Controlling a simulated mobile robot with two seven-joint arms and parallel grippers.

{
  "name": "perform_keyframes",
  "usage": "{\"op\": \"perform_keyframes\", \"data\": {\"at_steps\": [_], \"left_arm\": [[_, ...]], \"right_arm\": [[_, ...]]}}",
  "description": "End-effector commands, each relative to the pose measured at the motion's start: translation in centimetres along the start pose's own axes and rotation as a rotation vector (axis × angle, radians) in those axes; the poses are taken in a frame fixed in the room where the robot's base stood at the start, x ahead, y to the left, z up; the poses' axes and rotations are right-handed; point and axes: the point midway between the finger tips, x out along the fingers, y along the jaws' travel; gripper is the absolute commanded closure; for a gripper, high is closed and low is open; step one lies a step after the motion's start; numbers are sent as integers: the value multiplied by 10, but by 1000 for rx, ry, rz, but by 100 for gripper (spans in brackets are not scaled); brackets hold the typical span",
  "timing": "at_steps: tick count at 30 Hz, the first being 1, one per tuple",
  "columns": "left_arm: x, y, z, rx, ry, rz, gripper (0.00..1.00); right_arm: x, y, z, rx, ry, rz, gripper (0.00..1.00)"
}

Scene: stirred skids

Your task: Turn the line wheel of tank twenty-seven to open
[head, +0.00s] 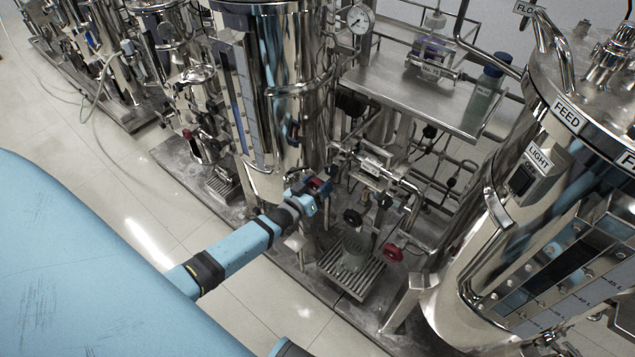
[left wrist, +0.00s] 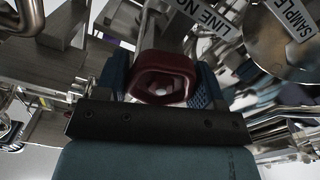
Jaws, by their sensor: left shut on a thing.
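A dark red wheel (left wrist: 162,78) fills the middle of the left wrist view, between the two blue fingers of my left gripper (left wrist: 160,88). The gripper is shut on this wheel. A label reading "LINE NO" (left wrist: 205,18) shows just above and to the right of it. In the head view my left gripper (head: 318,187) reaches the front of the middle steel tank (head: 275,95), and a bit of the red wheel (head: 316,183) shows at its fingers. The tank's number cannot be read. My right gripper is not in view.
Another red wheel (head: 393,252) and a black knob (head: 352,217) sit to the right, near a glass jar (head: 355,250) on a grated stand. A large tank labelled FEED (head: 490,230) stands at the right. A "SAMPLE" label (left wrist: 290,18) shows in the wrist view.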

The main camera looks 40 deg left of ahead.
Motion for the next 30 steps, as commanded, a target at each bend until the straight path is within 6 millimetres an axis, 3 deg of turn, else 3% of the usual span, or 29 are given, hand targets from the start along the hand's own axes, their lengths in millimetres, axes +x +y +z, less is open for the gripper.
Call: {"op": "perform_keyframes", "data": {"at_steps": [18,30], "left_arm": [[0,-3,1,-572,-1,-1,61],[0,-3,2,-817,0,-1,61]], "right_arm": [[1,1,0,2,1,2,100],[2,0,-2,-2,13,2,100]]}}
